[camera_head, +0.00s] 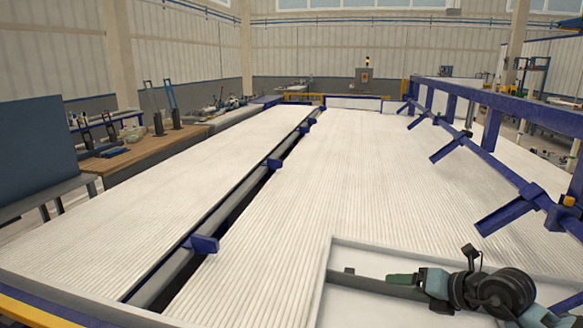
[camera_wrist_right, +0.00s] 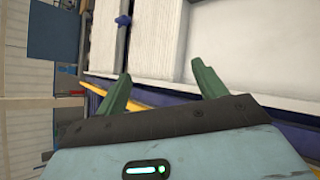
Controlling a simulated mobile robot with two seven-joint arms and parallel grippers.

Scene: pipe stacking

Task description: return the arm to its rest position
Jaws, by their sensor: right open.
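My right gripper (camera_head: 398,280) shows at the lower right of the head view, low over a white-rimmed tray (camera_head: 331,262). Its green fingers stand apart in the right wrist view (camera_wrist_right: 162,84), and nothing is between them. A dark bar (camera_head: 372,284) lies beside the gripper in the tray; I cannot tell whether it is a separate part. My left gripper is not in view.
Wide white ribbed beds (camera_head: 330,165) fill the middle, split by a dark gap with a rail and blue brackets (camera_head: 204,243). A blue frame with slanted arms (camera_head: 505,212) stands at right. A wooden workbench (camera_head: 140,150) is at left.

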